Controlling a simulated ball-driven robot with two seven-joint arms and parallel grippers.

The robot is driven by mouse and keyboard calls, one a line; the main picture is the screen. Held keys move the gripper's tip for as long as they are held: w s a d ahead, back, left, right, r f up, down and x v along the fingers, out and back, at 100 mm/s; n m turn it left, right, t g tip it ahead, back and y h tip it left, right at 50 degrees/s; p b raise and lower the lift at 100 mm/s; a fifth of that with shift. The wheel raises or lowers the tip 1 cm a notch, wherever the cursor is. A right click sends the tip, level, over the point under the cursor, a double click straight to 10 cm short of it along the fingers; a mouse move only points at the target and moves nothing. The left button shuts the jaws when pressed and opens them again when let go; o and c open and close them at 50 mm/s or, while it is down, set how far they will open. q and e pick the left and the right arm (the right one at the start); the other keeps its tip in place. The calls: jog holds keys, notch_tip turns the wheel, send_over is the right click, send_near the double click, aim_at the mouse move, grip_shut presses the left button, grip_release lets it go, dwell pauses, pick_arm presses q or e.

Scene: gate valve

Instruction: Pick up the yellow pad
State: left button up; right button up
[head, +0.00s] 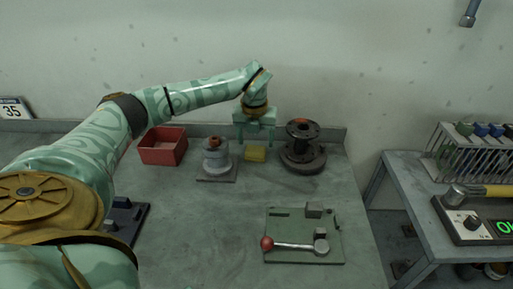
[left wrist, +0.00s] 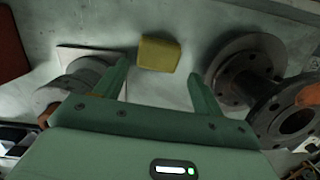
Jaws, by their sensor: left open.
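The yellow pad (head: 255,154) lies on the grey table near its back edge, between a grey fitting and a dark flanged part. In the left wrist view the yellow pad (left wrist: 158,54) shows ahead of the fingertips, roughly midway between them. My left gripper (head: 256,138) is open and points down, above and just behind the pad in the head view. In the left wrist view my left gripper (left wrist: 163,68) has its two fingers spread wide with nothing between them. The pad appears apart from both fingers. My right gripper is in neither view.
A dark flanged part (head: 303,152) stands close right of the pad. A grey fitting on a square base (head: 216,163) stands close left. A red bin (head: 162,148) is further left. A green plate with a red-knobbed lever (head: 303,235) lies in front. The table middle is clear.

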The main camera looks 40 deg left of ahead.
aim_at(255, 149)
pick_arm(q)
jog(key=f, duration=0.1)
jog(key=f+b, duration=0.1)
jog(key=f, duration=0.1)
jog(key=f+b, duration=0.1)
jog(key=shift+w+a+f, duration=0.25)
jog(key=shift+w+a, duration=0.05)
jog(key=shift+a, duration=0.1)
jog(key=shift+w+f, duration=0.1)
jog(key=shift+f, duration=0.3)
jog(key=shift+r, duration=0.1)
jog(key=c, duration=0.8)
jog(key=shift+o, duration=0.2)
jog(key=shift+r, duration=0.3)
notch_tip(255, 149, up, 10)
jog(key=p, duration=0.3)
jog(key=shift+f, duration=0.25)
